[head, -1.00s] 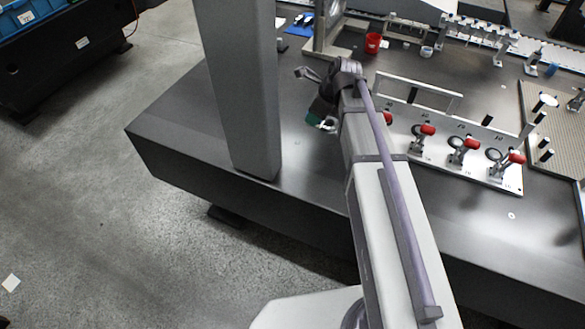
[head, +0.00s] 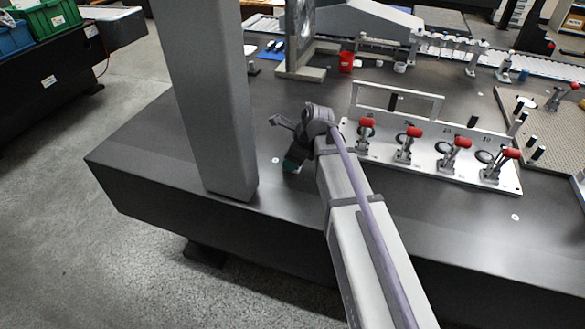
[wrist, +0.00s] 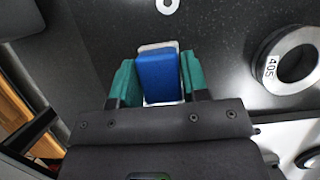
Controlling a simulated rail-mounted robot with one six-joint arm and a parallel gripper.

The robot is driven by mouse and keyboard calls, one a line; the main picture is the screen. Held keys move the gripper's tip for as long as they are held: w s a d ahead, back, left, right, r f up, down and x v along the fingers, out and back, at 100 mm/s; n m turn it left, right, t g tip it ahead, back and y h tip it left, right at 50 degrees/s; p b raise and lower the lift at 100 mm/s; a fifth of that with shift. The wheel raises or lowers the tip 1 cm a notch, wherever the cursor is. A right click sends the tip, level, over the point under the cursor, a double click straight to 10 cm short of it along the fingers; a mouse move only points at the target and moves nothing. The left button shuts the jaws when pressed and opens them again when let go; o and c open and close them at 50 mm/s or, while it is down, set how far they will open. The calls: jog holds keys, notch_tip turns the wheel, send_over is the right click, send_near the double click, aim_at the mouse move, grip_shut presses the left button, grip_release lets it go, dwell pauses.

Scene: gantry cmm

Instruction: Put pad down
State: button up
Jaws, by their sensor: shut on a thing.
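A small block-like pad (wrist: 159,77), blue on top with a whitish rim showing at its far end and sides, sits between the green fingertips of my gripper (wrist: 159,80) in the wrist view. The gripper is shut on it. In the head view my gripper (head: 292,166) hangs near the dark granite table (head: 285,190), right of the grey column. The pad is hard to make out there. I cannot tell whether the pad touches the table.
A ring marked 405 (wrist: 267,71) is right of the gripper in the wrist view. A fixture plate (head: 385,155) with several red-handled clamps stands to the right. A grey column (head: 215,110) stands to the left. A red cup (head: 346,62) is farther back.

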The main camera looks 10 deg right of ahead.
jog(key=shift+r, duration=0.15)
jog(key=shift+f, duration=0.2)
jog(key=o, duration=0.9)
jog(key=shift+r+p, duration=0.5)
jog(key=shift+r, duration=0.05)
jog(key=p+v, duration=1.1)
jog(key=v, duration=0.1)
jog(key=s+a+f+n+g+h, duration=0.1)
jog(key=s+a+n+h, duration=0.1)
jog(key=s+n, duration=0.8)
jog(key=s+a+f+n+g+h, duration=0.15)
jog(key=s+n, duration=0.35)
jog(key=n, duration=1)
notch_tip(320, 180, up, 9)
jog(key=p, duration=0.7)
jog(key=shift+a+p, duration=0.2)
jog(key=shift+p, duration=0.1)
